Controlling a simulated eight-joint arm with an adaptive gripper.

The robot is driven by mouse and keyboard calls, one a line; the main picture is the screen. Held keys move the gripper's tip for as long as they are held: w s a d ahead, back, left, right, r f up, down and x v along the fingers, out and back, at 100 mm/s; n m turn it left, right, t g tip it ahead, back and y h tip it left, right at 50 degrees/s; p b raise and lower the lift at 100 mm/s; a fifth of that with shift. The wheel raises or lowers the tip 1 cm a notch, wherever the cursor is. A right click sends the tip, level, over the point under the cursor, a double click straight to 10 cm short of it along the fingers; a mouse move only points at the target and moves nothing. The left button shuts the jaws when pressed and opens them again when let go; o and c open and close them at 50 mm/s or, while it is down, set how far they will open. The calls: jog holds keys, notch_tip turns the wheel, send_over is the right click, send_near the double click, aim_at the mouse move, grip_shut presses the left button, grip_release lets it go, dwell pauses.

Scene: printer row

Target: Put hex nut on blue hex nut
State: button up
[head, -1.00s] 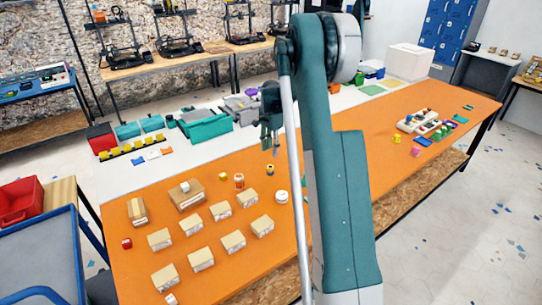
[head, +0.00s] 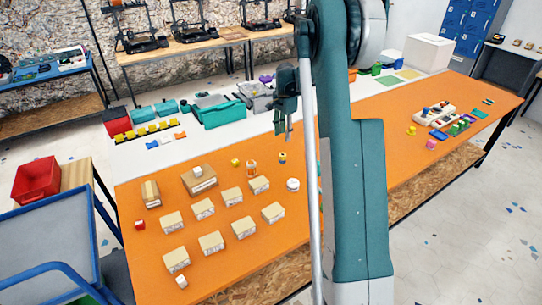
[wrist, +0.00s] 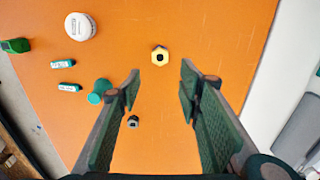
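My gripper (wrist: 160,90) is open and empty, pointing down above the orange table; in the head view my gripper (head: 284,136) hangs just above and behind a small yellow-topped piece (head: 282,157) with a dark part. In the wrist view a yellow hex nut (wrist: 160,55) with a dark hole lies ahead of the fingertips, apart from them. A small dark grey nut-like piece (wrist: 133,121) lies lower, nearer the left finger. No nut shows clearly as blue, so I cannot tell which is the blue hex nut. My arm hides part of the table.
A white round tub (wrist: 80,26) and a teal piece (wrist: 98,91) lie left of the nut. An orange-and-white bottle (head: 252,169), a yellow piece (head: 236,162) and several cardboard boxes (head: 212,242) stand on the orange table (head: 330,205). Grey-teal bins (head: 224,115) stand behind.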

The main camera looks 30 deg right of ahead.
jog(key=s+a+r+n+t, duration=0.2)
jog(key=s+a+r+n, duration=0.2)
jog(key=s+a+r, duration=0.55)
jog(key=s+a+r+n+t, duration=0.1)
jog(key=s+a+r+n, duration=0.4)
jog(key=a+r, duration=0.75)
jog(key=s+a+f+n+t, duration=0.1)
jog(key=s+a+n, duration=0.2)
jog(key=s+a, duration=0.3)
jog(key=s+a+f+n+t, duration=0.1)
jog(key=s+a+n, duration=0.2)
jog(key=s, duration=1)
jog(key=s+a+f+n+t, duration=0.1)
jog(key=s+a+n+t, duration=0.1)
jog(key=s+a, duration=0.7)
jog(key=shift+s+a+f+n, duration=0.2)
jog(key=shift+s+n, duration=0.1)
jog(key=shift+n, duration=0.2)
